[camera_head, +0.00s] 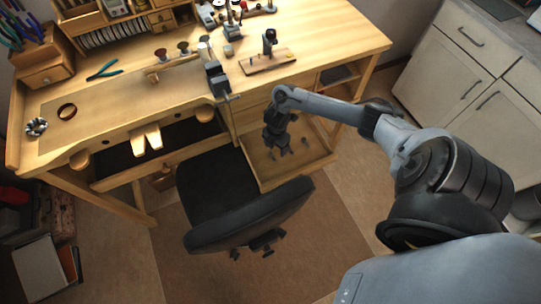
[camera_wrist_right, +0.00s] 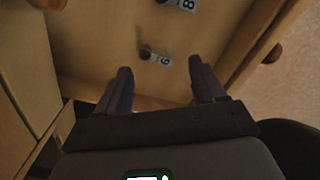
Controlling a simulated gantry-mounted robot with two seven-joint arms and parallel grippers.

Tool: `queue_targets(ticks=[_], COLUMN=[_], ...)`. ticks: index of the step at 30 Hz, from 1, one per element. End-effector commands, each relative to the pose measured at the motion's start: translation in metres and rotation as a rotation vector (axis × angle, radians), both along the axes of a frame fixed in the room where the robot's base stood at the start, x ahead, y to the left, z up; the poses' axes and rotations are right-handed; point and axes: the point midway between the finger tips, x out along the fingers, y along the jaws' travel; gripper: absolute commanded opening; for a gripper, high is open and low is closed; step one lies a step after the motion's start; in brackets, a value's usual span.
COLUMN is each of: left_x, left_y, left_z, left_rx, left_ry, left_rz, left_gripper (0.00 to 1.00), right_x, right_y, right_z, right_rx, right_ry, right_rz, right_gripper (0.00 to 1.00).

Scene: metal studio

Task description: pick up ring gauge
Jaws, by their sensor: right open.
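My right gripper (camera_head: 279,146) is open and empty, pointing down over the open wooden drawer (camera_head: 272,182) under the bench. In the right wrist view its two dark fingers (camera_wrist_right: 160,72) stand apart above the drawer floor. Beyond the fingertips lies a small dark piece with a white tag marked 9 (camera_wrist_right: 150,55); a tag marked 8 (camera_wrist_right: 186,4) shows at the top edge. I cannot tell whether either is a ring gauge. In the head view, a silver cluster of rings (camera_head: 36,127) that looks like a ring gauge lies at the bench's left front. My left gripper is not in view.
The wooden workbench (camera_head: 120,102) carries a brown ring (camera_head: 67,111), green-handled pliers (camera_head: 103,70) and a small vise (camera_head: 217,80). A black chair (camera_head: 247,215) stands close to the drawer. White cabinets (camera_head: 440,75) stand at the right.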

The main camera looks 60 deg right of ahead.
Motion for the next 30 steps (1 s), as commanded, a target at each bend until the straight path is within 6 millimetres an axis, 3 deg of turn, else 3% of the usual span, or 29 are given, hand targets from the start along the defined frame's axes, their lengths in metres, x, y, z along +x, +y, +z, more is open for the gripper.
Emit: queue_targets(ticks=[8, 18, 28, 30], left_x=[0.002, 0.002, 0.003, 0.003], left_y=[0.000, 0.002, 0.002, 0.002], left_z=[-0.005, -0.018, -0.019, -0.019], left_rx=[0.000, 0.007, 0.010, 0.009], left_ry=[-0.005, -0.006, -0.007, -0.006], left_rz=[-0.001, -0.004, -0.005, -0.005], left_gripper=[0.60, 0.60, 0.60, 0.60], right_x=[0.001, 0.005, 0.006, 0.006], right_y=[0.000, -0.001, -0.001, -0.001], right_z=[-0.018, -0.057, -0.061, -0.061], right_rx=[0.001, 0.000, -0.001, -0.001], right_ry=[0.000, 0.000, -0.001, -0.001], right_rz=[0.000, -0.001, 0.001, 0.001], right_gripper=[0.69, 0.69, 0.69, 0.60])
